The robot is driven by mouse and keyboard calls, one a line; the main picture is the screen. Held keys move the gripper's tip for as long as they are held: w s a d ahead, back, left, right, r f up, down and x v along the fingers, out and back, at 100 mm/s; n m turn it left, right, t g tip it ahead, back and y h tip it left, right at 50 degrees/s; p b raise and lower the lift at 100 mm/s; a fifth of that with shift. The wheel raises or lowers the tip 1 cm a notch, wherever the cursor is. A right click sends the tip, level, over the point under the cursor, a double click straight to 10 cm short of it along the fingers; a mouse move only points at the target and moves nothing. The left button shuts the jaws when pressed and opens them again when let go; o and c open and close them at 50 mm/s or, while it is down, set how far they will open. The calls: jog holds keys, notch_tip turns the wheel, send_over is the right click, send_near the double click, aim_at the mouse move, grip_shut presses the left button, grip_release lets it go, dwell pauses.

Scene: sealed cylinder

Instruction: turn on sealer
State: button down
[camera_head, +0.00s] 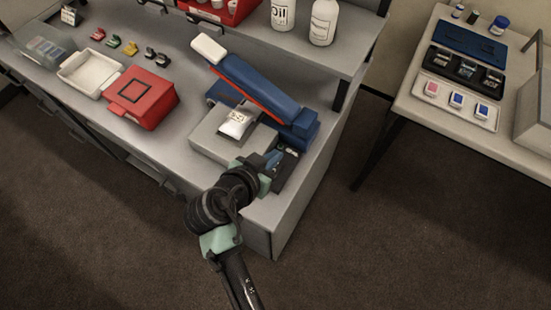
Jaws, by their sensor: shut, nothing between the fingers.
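The sealer (258,84) is a blue machine with an orange edge and a white-tipped lever arm, raised at a slant above its base. It stands near the right end of the grey workbench. A small white packet (236,124) lies on the light grey platform (208,139) in front of it. My gripper (273,159) is shut and empty at the sealer's front right end, close to a dark panel there. My wrist partly hides that panel, and I cannot tell whether the fingers touch it. The switch is not clearly visible.
A red box (141,97), a white tray (91,72) and several small coloured clips sit to the left on the bench. White bottles (323,22) stand on the shelf behind. A side table (425,105) at the right holds trays. Open floor lies in front.

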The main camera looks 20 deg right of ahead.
aim_at(280, 162)
jog(key=shift+w+d+f, duration=0.15)
jog(key=shift+d+f, duration=0.05)
jog(key=shift+f, duration=0.9)
jog(key=shift+w+d+f, duration=0.15)
jog(key=shift+d+f, duration=0.05)
jog(key=shift+f, duration=0.85)
jog(key=shift+p, duration=0.3)
jog(key=shift+w+d+y+p, duration=0.1)
jog(key=shift+d+y+p, duration=0.05)
jog(key=shift+y+p, duration=0.15)
jog(key=shift+f+g, duration=0.25)
jog(key=shift+g, duration=0.05)
jog(key=shift+w+d, duration=0.1)
jog(key=shift+w+d+r, duration=0.15)
jog(key=shift+w+d, duration=0.25)
jog(key=shift+d, duration=0.15)
